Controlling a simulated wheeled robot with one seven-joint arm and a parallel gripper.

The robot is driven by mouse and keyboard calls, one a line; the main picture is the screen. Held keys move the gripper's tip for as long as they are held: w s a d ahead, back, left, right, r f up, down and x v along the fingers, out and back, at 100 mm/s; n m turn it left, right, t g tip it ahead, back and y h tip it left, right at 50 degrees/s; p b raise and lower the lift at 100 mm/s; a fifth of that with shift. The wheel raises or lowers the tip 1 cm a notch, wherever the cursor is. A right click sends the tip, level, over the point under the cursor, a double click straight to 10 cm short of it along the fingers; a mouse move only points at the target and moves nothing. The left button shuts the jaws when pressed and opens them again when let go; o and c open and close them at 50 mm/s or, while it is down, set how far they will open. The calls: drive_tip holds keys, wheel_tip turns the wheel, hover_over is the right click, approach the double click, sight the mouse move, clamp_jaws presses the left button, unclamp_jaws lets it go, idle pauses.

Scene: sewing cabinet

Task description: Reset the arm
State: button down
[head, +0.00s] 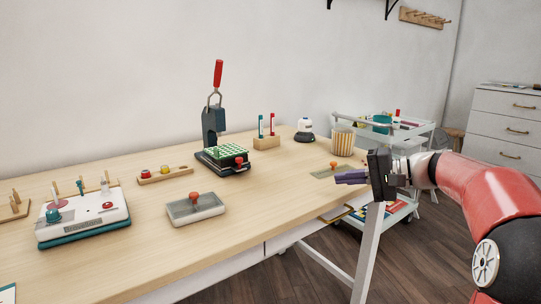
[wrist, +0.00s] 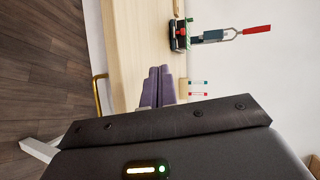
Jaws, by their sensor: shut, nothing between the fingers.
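My gripper (head: 350,178) is at the right of the head view, held out at the right end of the wooden table (head: 128,258). Its purple fingers point left and are together with nothing between them. In the wrist view the fingers (wrist: 159,84) also lie side by side, over the pale tabletop. My red and black arm reaches in from the right edge of the head view. The gripper appears apart from the objects on the table.
A press with a red handle (head: 217,75) stands at the table's back. A grey box with an orange knob (head: 195,208) and a white device (head: 85,218) lie left. A slatted cup (head: 343,142) stands behind my gripper. A white cart (head: 412,137) and drawers (head: 507,125) are beyond.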

drive_tip(key=s+a+f+g+h, duration=0.2)
drive_tip(key=s+a+f+h, duration=0.2)
drive_tip(key=s+a, duration=0.3)
drive_tip(key=s+d+f+n+h, duration=0.1)
drive_tip(key=s+f+h, duration=0.2)
drive_tip(key=s, duration=0.5)
drive_tip(key=s+d+f+n+h, duration=0.2)
drive_tip(key=s+f+h, duration=0.1)
drive_tip(key=s, duration=0.5)
drive_tip(key=s+d+f+n+t+h, duration=0.1)
drive_tip(key=s+f+n+h, duration=0.1)
drive_tip(key=s+f, duration=0.3)
drive_tip(key=s+h, duration=0.1)
drive_tip(key=s, duration=0.2)
drive_tip(key=shift+d+f, duration=0.25)
drive_tip(key=shift+d, duration=0.05)
